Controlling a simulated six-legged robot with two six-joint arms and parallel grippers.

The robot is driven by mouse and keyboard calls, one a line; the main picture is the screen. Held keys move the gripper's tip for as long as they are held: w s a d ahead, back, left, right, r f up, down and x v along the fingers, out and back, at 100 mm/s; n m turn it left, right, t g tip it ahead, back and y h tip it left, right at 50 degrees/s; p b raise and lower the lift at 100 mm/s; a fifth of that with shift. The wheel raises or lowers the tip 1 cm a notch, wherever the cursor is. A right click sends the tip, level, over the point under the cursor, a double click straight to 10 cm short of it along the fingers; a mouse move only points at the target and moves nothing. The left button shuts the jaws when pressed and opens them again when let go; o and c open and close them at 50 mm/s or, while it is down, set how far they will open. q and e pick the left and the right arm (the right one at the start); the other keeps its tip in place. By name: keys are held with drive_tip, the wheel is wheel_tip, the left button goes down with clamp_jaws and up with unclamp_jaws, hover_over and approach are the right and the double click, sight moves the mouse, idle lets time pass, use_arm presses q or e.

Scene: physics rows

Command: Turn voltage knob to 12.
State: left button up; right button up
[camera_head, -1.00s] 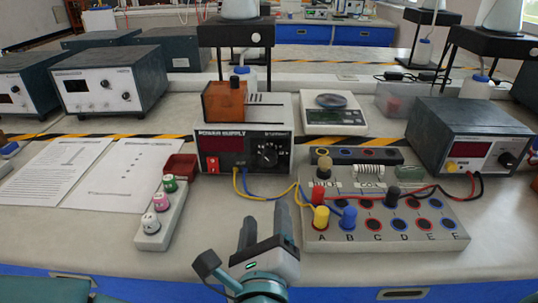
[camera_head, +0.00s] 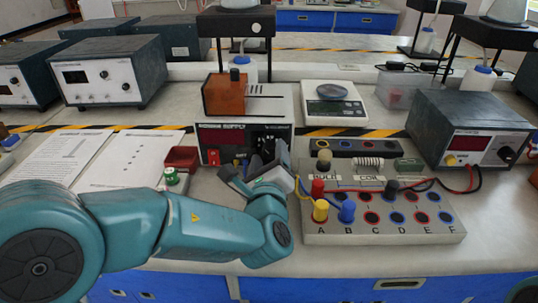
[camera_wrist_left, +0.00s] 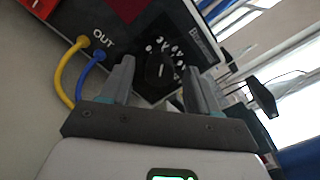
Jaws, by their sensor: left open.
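The power supply (camera_head: 212,137) stands in the middle of the bench, with a dark display and a red switch on its front. Its black voltage knob (camera_wrist_left: 160,70) shows in the left wrist view, ringed by white numbers; the pointer's setting is too small to read. My left gripper (camera_head: 262,170) is in front of the right part of the power supply and hides most of the knob in the head view. In the left wrist view the fingers (camera_wrist_left: 155,85) are apart, one on each side of the knob's line, and look empty. My right gripper is out of view.
A yellow wire (camera_wrist_left: 64,75) and a blue wire (camera_wrist_left: 84,80) come from the OUT sockets beside the knob. The circuit board (camera_head: 345,238) with coloured plugs lies to the right. A red tray (camera_head: 181,158) and paper sheets lie left. A scale (camera_head: 335,108) stands behind.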

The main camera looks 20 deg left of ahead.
use_arm(q)
drive_tip(key=shift+w+a, duration=0.1)
drive_tip(key=shift+w, duration=0.3)
drive_tip(key=c, duration=1)
drive_tip(key=shift+c, duration=0.2)
